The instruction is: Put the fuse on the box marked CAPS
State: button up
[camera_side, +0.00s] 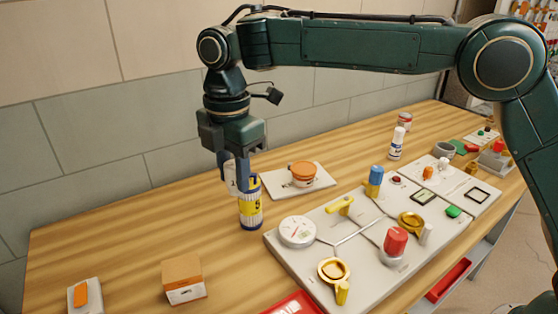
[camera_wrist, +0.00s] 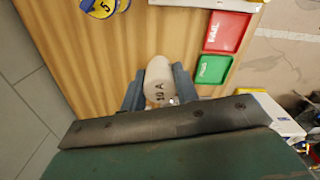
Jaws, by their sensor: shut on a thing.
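My gripper (camera_side: 238,184) is shut on the fuse, a pale cream cylinder (camera_wrist: 159,82) marked "10 A" in the wrist view. Both fingers (camera_wrist: 158,92) flank it there. In the side view only a whitish part of the fuse (camera_side: 230,180) shows behind the fingers. A small box with an orange-tan top and white front (camera_side: 184,280) stands at the front left of the bench. Its small dark marking is too small to read, so I cannot tell whether it says CAPS. My gripper is behind and to the right of this box, above the bench.
A blue and yellow cylinder marked 5 (camera_side: 250,212) stands close by my gripper. A valve panel (camera_side: 300,262) fills the right. An orange-capped item sits on a white plate (camera_side: 322,178) behind. Red FAIL (camera_wrist: 226,32) and green (camera_wrist: 213,70) trays show.

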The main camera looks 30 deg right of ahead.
aim_at(195, 261)
jog(key=a+f+n, duration=0.3)
jog(key=a+f, duration=0.1)
jog(key=a, duration=0.6)
jog(key=shift+s+d+f, duration=0.1)
jog(key=shift+d+f, duration=0.05)
jog(key=shift+f, duration=3.75)
jog(key=shift+f, duration=0.1)
jog(key=o, duration=1)
notch_tip(195, 261, up, 12)
jog(key=shift+d, duration=0.1)
